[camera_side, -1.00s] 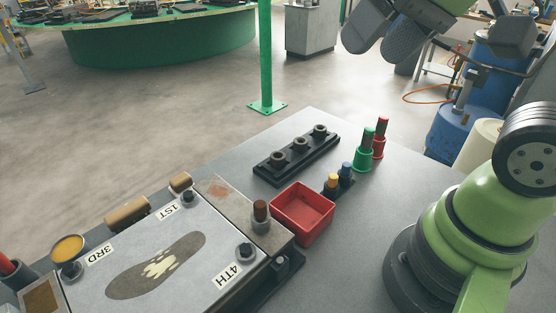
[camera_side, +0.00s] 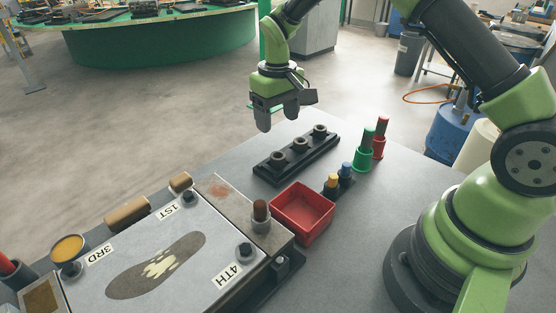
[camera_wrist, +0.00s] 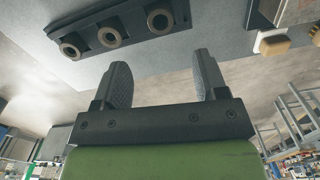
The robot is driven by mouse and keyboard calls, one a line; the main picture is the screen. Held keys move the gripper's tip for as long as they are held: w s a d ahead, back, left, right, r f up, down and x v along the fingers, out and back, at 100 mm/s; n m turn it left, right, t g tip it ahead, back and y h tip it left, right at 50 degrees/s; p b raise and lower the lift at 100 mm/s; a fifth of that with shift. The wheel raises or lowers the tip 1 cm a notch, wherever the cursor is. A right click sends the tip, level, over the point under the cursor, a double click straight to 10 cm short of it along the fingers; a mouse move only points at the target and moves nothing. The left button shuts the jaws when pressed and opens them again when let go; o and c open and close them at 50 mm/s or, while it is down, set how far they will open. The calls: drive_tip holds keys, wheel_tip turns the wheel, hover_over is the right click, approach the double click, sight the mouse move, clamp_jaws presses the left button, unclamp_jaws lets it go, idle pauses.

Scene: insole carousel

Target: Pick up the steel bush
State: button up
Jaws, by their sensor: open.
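Three round steel bushes stand in a row on a black rack (camera_side: 268,171): a near-left one (camera_side: 279,157), a middle one (camera_side: 300,144) and a far-right one (camera_side: 320,130). In the wrist view the same bushes show as rings, at left (camera_wrist: 70,49), middle (camera_wrist: 110,37) and right (camera_wrist: 158,21). My gripper (camera_side: 277,112) hangs above and behind the rack in the side view, apart from the bushes. Its two fingers (camera_wrist: 163,82) are spread and empty in the wrist view. The bushes' undersides are hidden in the rack.
A red tray (camera_side: 303,232) sits in front of the rack. Green (camera_side: 364,155) and red (camera_side: 380,140) holders and yellow (camera_side: 332,181) and blue (camera_side: 346,170) pieces stand to the right. A plate with an insole (camera_side: 190,245) and corner bolts lies front left.

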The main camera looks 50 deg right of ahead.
sight(278, 152)
wheel_tip(278, 152, down, 9)
drive_tip(key=shift+s+a+f, duration=0.1)
drive_tip(key=shift+s+f, duration=0.05)
drive_tip(key=shift+f, duration=0.05)
drive_tip(key=c, duration=1.1)
